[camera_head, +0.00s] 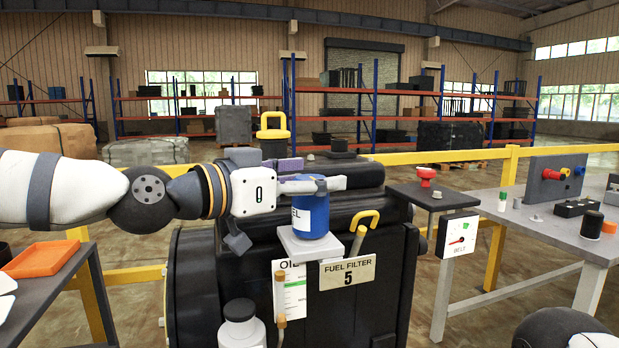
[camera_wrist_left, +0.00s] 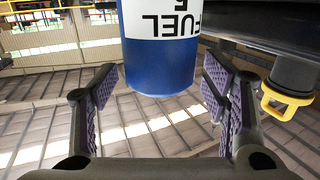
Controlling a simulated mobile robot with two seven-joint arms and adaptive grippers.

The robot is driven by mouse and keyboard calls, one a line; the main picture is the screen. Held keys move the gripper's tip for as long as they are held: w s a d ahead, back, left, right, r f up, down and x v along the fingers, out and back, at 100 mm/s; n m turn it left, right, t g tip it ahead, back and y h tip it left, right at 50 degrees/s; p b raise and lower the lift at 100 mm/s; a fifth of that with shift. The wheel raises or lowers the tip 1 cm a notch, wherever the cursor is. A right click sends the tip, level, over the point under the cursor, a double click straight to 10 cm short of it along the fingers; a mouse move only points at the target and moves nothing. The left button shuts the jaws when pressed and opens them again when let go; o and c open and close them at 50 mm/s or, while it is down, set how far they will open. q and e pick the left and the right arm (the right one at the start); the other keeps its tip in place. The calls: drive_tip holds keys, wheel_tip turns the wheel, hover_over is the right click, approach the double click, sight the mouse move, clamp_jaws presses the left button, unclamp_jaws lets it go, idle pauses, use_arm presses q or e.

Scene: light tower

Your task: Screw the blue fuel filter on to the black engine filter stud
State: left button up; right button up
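The blue fuel filter (camera_head: 311,217), with a white "FUEL" label, stands upright on a small pale plate (camera_head: 300,243) at the front of the black engine (camera_head: 222,270). My left gripper (camera_head: 303,176) is level with the filter's top, its fingers apart. In the left wrist view the filter (camera_wrist_left: 158,65) appears upside down, between and beyond the purple-padded fingers (camera_wrist_left: 160,92) of that gripper. Gaps show beside the pads; I cannot tell whether either touches it. My right gripper is out of frame; only part of that arm shows lower right.
A yellow-handled dipstick (camera_head: 363,220) stands close right of the filter. A grey bottle (camera_head: 239,325) stands in front. A workbench (camera_head: 500,225) with small parts is at right; an orange tray (camera_head: 40,259) is at left.

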use_arm(q)
drive_tip(key=v, duration=1.2)
drive_tip(key=shift+c, duration=0.3)
